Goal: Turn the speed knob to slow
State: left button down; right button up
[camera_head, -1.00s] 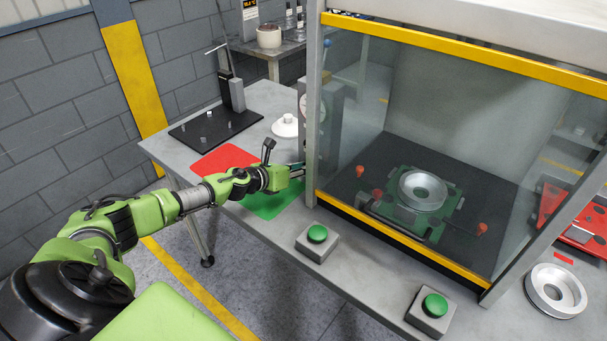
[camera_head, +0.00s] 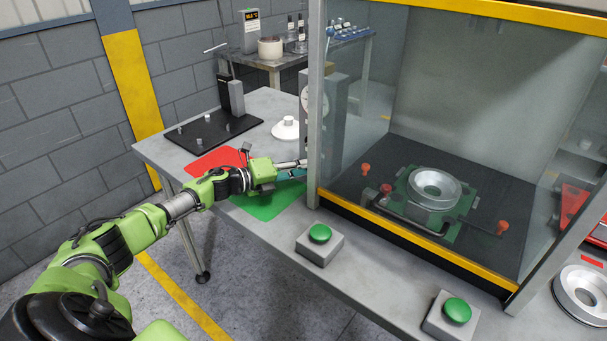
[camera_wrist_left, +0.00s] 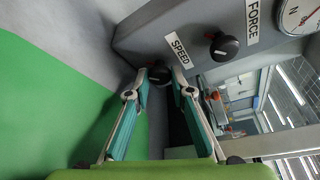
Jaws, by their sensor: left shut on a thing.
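The black speed knob (camera_wrist_left: 158,74) sits on the grey panel below the SPEED label (camera_wrist_left: 180,52) in the left wrist view. My left gripper (camera_wrist_left: 162,76) is shut on it, one teal-padded finger on each side. The fingertips cover part of the knob, and I cannot read its pointer setting. In the head view my left gripper (camera_head: 300,164) reaches to the press's left side, where the knob is hidden. My right gripper is not in view.
The black force knob (camera_wrist_left: 223,47) and a round gauge (camera_wrist_left: 300,15) are close beside. The press's left post (camera_head: 315,110) stands by my gripper. A green mat (camera_head: 268,204) and a red mat (camera_head: 215,160) lie on the table. Green buttons (camera_head: 320,234) stand at the front.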

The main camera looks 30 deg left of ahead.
pick_arm(q)
jog(key=shift+n, duration=0.3)
dwell(0.4)
